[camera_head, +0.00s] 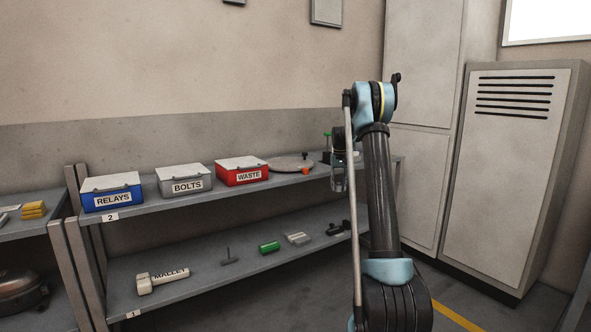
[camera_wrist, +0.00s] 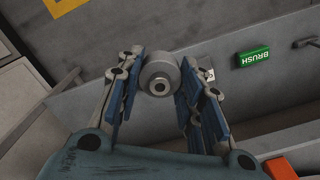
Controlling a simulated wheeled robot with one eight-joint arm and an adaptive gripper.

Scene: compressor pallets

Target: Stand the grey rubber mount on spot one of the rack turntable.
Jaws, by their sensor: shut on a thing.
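My gripper (camera_wrist: 159,78) is shut on the grey rubber mount (camera_wrist: 159,74), a short round piece with a small hole in its end, held between the fingertips in the wrist view. In the head view my gripper (camera_head: 339,182) hangs at the right end of the upper shelf, and the mount cannot be made out there. The rack turntable (camera_head: 284,164) is a flat grey disc on that shelf, left of my gripper and apart from it. An orange piece stands at its right edge. Its spot markings are too small to read.
Red WASTE (camera_head: 241,172), grey BOLTS (camera_head: 185,181) and blue RELAYS (camera_head: 112,193) boxes stand left of the turntable on the upper shelf (camera_head: 150,207). Tall cabinets (camera_head: 516,160) stand at right.

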